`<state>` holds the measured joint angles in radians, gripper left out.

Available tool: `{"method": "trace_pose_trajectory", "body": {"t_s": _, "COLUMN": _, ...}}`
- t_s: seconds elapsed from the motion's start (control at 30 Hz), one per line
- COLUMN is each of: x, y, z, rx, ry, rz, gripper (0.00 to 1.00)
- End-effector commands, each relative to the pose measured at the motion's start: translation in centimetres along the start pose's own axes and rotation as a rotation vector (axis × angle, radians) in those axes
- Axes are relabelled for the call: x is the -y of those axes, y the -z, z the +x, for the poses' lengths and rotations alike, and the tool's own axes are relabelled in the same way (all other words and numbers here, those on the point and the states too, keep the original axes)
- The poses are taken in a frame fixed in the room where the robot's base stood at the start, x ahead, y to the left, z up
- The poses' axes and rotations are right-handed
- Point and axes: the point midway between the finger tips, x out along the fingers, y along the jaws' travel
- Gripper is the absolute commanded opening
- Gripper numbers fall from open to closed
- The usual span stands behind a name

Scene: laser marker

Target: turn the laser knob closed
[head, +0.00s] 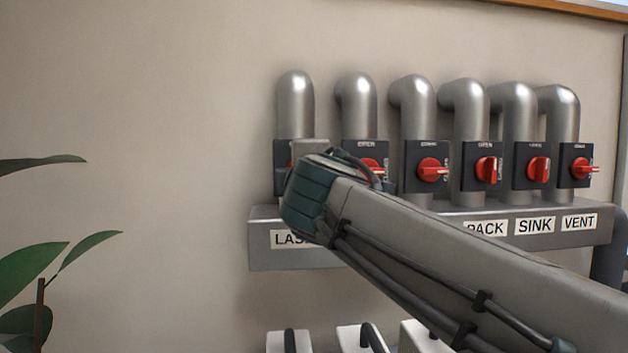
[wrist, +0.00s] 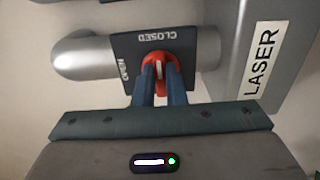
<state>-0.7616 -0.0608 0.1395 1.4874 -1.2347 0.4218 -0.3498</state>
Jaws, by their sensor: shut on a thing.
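The red laser knob (wrist: 160,57) sits on a dark square plate (wrist: 140,48) marked CLOSED along its upper edge and OPEN at its left in the wrist view. My gripper (wrist: 159,76) is shut on the knob, one blue-grey finger on each side of it. A white mark on the knob runs roughly up and down in that view, toward the word CLOSED. The LASER label (wrist: 261,60) is on the right there. In the head view, my wrist hides the knob and fingers; only part of the laser plate (head: 281,160) and pipe (head: 295,105) show.
Several similar red knobs on pipes stand in a row to the right, the nearest (head: 372,167) close beside my wrist. A grey labelled ledge (head: 262,258) runs below. A leafy plant (head: 30,275) is at the left. Pale handled objects (head: 290,342) show at the bottom.

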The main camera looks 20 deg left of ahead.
Motion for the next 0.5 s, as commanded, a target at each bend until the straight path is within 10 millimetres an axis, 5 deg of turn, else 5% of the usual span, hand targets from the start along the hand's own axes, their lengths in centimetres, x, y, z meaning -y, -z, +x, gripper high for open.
{"method": "trace_pose_trajectory", "body": {"t_s": 0.43, "x": 0.11, "y": 0.07, "z": 0.01, "rx": -0.001, "ry": 0.002, "rz": 0.01, "gripper": 0.0}}
{"method": "trace_pose_trajectory", "body": {"t_s": 0.5, "x": 0.1, "y": 0.06, "z": 0.01, "rx": -0.001, "ry": 0.002, "rz": 0.01, "gripper": 0.3}}
